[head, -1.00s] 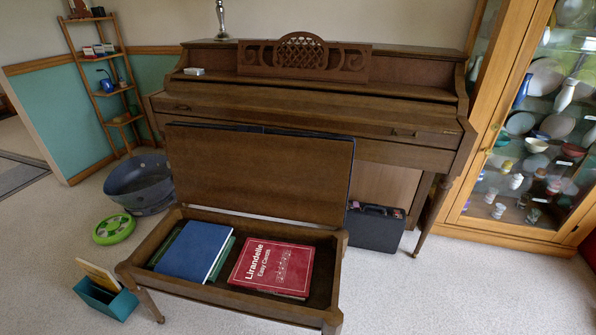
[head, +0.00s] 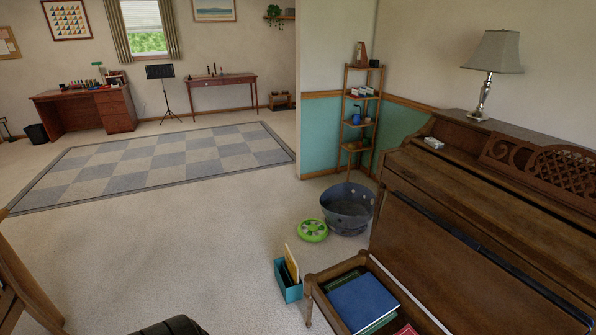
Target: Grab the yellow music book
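No yellow book cover shows clearly. A pale yellowish flat item (head: 291,263) stands upright in a small teal holder (head: 288,289) on the floor, left of the open piano bench. Whether it is a music book I cannot tell. The open bench (head: 317,291) holds a blue book (head: 363,303), with green books partly under it, and a red book (head: 407,330) cut off at the bottom edge. Neither of my grippers is in view.
The piano (head: 480,190) fills the right side. A grey-blue tub (head: 348,208) and a green round object (head: 313,230) lie on the floor beyond the holder. The carpet to the left is open, up to a checkered rug (head: 170,160). A wooden piece of furniture (head: 25,280) stands at lower left.

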